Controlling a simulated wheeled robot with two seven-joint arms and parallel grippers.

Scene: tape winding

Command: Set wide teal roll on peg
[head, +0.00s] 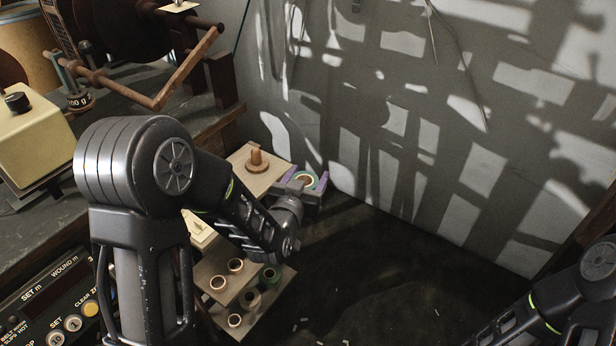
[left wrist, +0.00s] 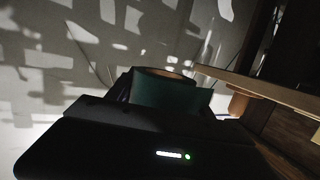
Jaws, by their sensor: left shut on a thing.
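The wide teal roll (left wrist: 165,93) is in my left gripper, close in front of the left wrist camera. In the head view its pale ring end (head: 307,179) shows between the purple-edged fingers of my left gripper (head: 311,183). The gripper is shut on the roll and holds it to the right of the wooden peg (head: 257,160). The peg stands upright and bare on a round base on a pale wooden board (head: 240,156). The roll is apart from the peg. My right arm shows at the lower right; its gripper is out of view.
Several rolls (head: 235,266) stand on a stepped stand (head: 216,268) below my left forearm. A winding machine with a crank (head: 187,70) and a cream box (head: 33,138) occupy the bench at left. A wall rises behind; the dark floor at centre right is mostly clear.

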